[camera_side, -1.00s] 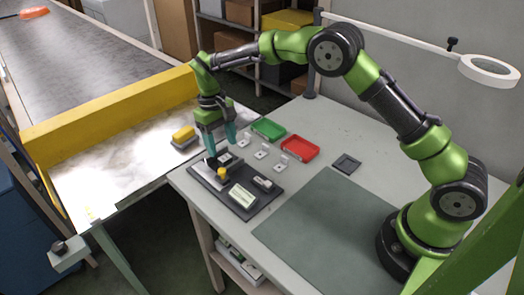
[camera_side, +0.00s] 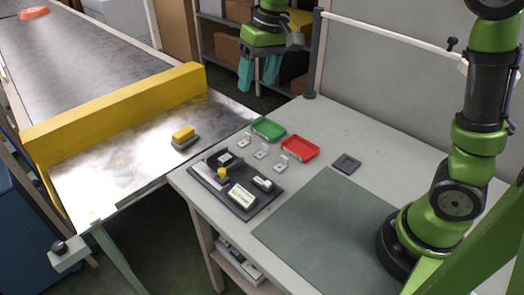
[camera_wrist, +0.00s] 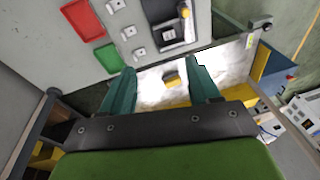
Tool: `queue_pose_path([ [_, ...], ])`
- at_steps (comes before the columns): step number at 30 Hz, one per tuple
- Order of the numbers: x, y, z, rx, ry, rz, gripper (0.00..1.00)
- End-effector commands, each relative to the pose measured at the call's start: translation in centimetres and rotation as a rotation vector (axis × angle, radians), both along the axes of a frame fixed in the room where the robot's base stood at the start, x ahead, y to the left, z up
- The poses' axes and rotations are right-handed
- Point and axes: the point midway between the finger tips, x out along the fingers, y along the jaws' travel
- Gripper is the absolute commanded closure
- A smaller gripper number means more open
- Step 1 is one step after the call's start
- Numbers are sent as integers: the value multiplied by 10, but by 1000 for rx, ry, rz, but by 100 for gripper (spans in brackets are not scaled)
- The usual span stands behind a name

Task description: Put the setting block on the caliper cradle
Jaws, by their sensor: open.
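A dark fixture plate (camera_side: 233,208) lies at the near left corner of the table. At its far left end is a black holder, which looks like the caliper cradle (camera_side: 213,160). A small pale block, apparently the setting block (camera_side: 226,158), rests at this holder; exact seating is too small to tell. In the wrist view a pale square on black (camera_wrist: 168,34) shows there. My gripper (camera_side: 259,78) is open and empty, high above the back of the table and well away from the plate. Its fingers also show in the wrist view (camera_wrist: 163,75).
The plate also bears a yellow knob (camera_side: 222,174), a pale label (camera_side: 242,196) and a small grey part (camera_side: 263,183). Behind it are several small white stands (camera_side: 261,151), a green tray (camera_side: 268,129) and a red tray (camera_side: 300,148). A yellow-topped block (camera_side: 183,135) sits on the conveyor's metal surface.

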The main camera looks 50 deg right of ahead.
Motion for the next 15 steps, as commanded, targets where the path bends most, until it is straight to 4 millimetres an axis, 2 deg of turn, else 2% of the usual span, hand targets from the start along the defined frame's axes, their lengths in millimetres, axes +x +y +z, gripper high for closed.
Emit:
queue_pose_path([
  [1, -21, -5, 10, 15, -44, -20, 39],
  [3, -47, -11, 17, 38, -101, -49, 39],
  [6, -84, -17, 20, 67, -183, -93, 39],
  [12, -147, -26, 6, 123, -332, -183, 39],
  [15, -166, -29, -5, 140, -382, -216, 39],
])
